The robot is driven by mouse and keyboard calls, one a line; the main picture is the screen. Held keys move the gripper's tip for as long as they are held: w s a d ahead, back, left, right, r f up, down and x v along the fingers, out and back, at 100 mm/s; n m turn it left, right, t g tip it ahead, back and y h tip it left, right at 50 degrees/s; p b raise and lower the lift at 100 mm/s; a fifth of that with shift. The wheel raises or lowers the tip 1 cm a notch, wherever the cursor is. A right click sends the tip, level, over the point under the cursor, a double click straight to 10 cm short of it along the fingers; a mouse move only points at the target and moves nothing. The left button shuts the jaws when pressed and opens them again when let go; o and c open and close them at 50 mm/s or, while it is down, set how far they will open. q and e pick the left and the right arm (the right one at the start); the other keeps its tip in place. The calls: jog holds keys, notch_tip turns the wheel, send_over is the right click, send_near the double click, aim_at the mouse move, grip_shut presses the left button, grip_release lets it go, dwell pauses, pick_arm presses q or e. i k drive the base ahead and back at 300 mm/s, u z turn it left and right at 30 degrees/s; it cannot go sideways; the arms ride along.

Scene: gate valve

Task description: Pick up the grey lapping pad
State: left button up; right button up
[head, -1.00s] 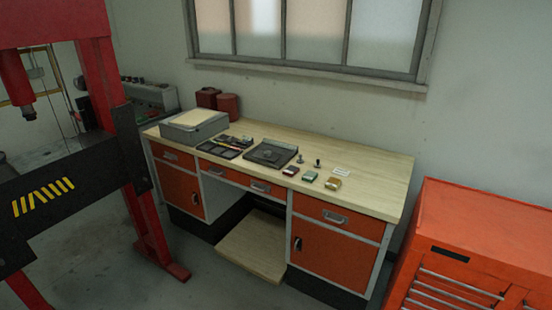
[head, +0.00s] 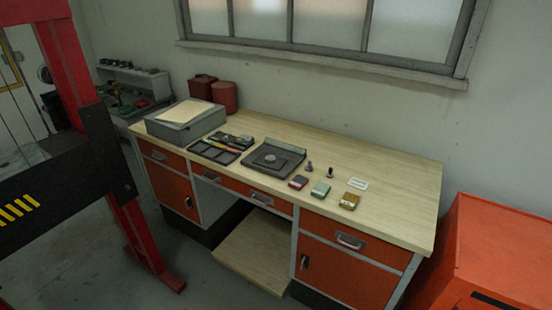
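I cannot make out the grey lapping pad for sure from this distance. On the wooden-topped workbench (head: 380,180), a dark flat tray (head: 209,153) holds small items, among them a small greyish block (head: 246,139) at its back right. To its right lies a dark square plate (head: 262,167) with a grey round shape (head: 271,157) on it. In front and right of the plate stand small red (head: 298,182), green (head: 320,190) and yellow-brown (head: 349,201) blocks or tins. Neither of my grippers is in view.
Two small upright dark pieces (head: 330,172) and a white label (head: 358,184) lie nearby. A grey box (head: 185,125) and red canisters (head: 224,96) stand at the bench's left. A red press frame (head: 130,225) is left; an orange cabinet (head: 505,250) is right. The benchtop's right end is clear.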

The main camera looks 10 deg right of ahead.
aim_at(309, 168)
jog(key=u, duration=0.05)
jog(key=i, duration=0.95)
jog(key=z, duration=0.15)
